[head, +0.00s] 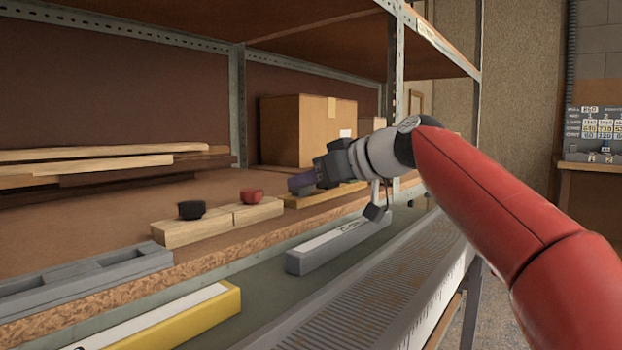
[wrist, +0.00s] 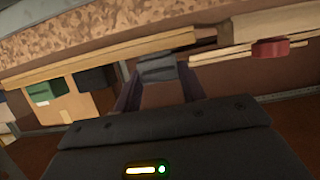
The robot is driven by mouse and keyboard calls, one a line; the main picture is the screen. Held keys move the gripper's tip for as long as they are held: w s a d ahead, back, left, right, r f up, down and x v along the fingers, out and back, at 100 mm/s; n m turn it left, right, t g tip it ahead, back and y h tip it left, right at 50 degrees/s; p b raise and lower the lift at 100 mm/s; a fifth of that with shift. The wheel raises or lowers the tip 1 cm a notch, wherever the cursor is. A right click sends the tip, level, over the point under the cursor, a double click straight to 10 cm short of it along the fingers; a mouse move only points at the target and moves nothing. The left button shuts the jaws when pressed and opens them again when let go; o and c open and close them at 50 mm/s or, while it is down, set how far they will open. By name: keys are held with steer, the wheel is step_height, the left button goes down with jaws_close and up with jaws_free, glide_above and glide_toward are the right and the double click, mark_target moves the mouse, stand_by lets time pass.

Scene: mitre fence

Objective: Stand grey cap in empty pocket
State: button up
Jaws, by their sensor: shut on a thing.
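My gripper (head: 297,184) reaches over the shelf from the right, with its dark fingers pointing left. In the wrist view, its fingers (wrist: 160,92) are shut on a small grey cap (wrist: 157,69). The cap is hard to make out in the head view. A pale wooden block (head: 205,229) carries a black cap (head: 191,210) and a red cap (head: 251,196), left of the gripper. A yellower wooden block (head: 345,190) lies beneath and behind the gripper. In the wrist view it bears a green cap (wrist: 44,92) and a dark cap (wrist: 95,79). No empty pocket can be clearly made out.
A cardboard box (head: 300,130) stands behind the gripper. Wooden strips (head: 90,165) lie at the back left. A grey tray (head: 85,282), a yellow-sided bar (head: 190,320) and a long grey bar (head: 335,243) lie in front. A shelf upright (head: 238,105) stands at the back.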

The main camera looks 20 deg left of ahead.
steer(key=shift+f, duration=0.2)
steer(key=o, duration=1.2)
steer(key=shift+r, duration=0.1)
steer(key=shift+d, duration=0.1)
steer(key=b+v, duration=0.1)
steer(key=v, duration=0.6)
steer(key=shift+s+d+r, duration=0.1)
steer(key=shift+s+d, duration=0.1)
steer(key=shift+d, duration=0.1)
